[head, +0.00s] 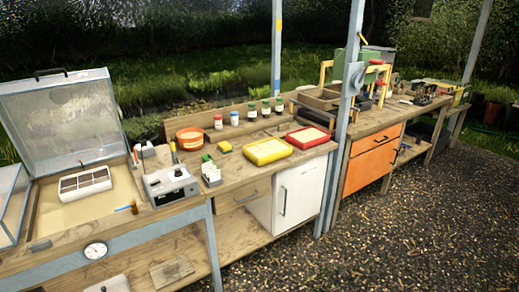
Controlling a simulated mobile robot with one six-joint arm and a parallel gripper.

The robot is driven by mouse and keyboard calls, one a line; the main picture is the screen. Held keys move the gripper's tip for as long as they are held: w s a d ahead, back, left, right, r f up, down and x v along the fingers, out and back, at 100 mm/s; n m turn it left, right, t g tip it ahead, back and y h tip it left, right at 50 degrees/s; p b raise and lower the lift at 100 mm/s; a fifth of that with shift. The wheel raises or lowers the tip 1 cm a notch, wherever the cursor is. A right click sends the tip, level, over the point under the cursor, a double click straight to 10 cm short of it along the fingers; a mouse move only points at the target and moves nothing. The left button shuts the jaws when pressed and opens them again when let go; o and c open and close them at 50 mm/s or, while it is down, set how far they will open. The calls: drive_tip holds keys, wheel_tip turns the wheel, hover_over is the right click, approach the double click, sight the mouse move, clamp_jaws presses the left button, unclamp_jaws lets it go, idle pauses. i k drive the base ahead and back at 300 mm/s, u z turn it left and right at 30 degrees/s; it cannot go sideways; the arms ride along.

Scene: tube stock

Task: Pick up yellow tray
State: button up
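The yellow tray (267,151) lies flat on the wooden bench top (237,174), near its front edge, above a white cabinet door. It looks shallow, with a pale inside. A red tray (309,138) of similar shape lies just to its right, close beside it. My gripper does not show in the head view.
Left of the yellow tray are a small yellow block (224,147), a small rack with green tops (211,173) and a grey device (171,186). Several jars and an orange tub (190,138) stand behind. A metal post (347,110) rises right of the red tray. Gravel ground in front is clear.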

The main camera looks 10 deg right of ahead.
sight(262, 152)
drive_tip(key=i, duration=1.25)
drive_tip(key=z, duration=0.5)
